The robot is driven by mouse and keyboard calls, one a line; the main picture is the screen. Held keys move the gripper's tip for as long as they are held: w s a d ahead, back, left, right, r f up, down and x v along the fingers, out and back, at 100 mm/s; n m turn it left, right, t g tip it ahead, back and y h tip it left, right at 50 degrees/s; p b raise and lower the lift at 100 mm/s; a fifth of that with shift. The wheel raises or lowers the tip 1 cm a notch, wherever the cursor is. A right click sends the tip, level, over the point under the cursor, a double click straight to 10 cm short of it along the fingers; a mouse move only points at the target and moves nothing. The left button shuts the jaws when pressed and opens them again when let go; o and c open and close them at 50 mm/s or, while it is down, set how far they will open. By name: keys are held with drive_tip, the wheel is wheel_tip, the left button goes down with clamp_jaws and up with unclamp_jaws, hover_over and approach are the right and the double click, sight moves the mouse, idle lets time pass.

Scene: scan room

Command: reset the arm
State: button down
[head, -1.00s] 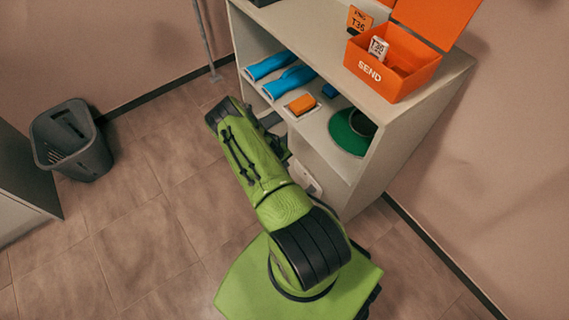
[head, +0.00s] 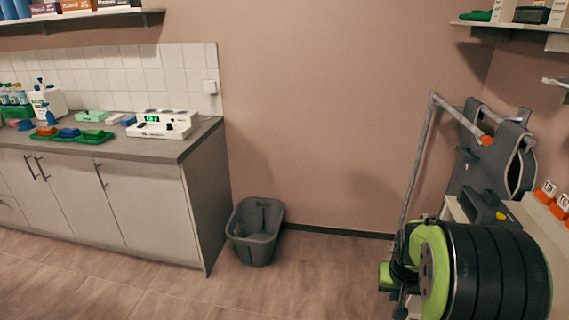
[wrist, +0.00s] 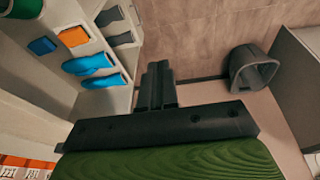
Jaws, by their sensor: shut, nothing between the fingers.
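My arm (head: 480,270), green with black ribbed bands, stands raised close to the camera at the lower right of the head view. My gripper (wrist: 157,75) shows in the wrist view with its dark fingers together and nothing between them. It points out over the floor, beside the open shelf unit (wrist: 85,103) and apart from it. In the head view the gripper's fingertips cannot be made out behind the arm.
Blue items (wrist: 88,64) and an orange block (wrist: 73,37) lie on the shelves. A grey bin (head: 256,232) stands by the counter (head: 150,210). A grey metal frame (head: 418,150) leans at the right. The floor (head: 310,285) between is clear.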

drive_tip(key=s+a+r+n+t+y+p, duration=0.1)
drive_tip(key=s+a+r, duration=0.35)
drive_tip(key=r, duration=0.35)
drive_tip(key=s+a+r+n+t+p, duration=0.1)
drive_tip(key=s+a+r+p, duration=0.1)
drive_tip(key=s+a+r, duration=0.35)
drive_tip(key=s+a+r+p, duration=0.1)
drive_tip(key=s+r, duration=0.2)
drive_tip(key=s, duration=0.3)
drive_tip(key=s+a+r+n+t+p, duration=0.1)
drive_tip(key=s+a+r, duration=0.1)
drive_tip(key=s, duration=0.4)
drive_tip(key=shift+r, duration=0.65)
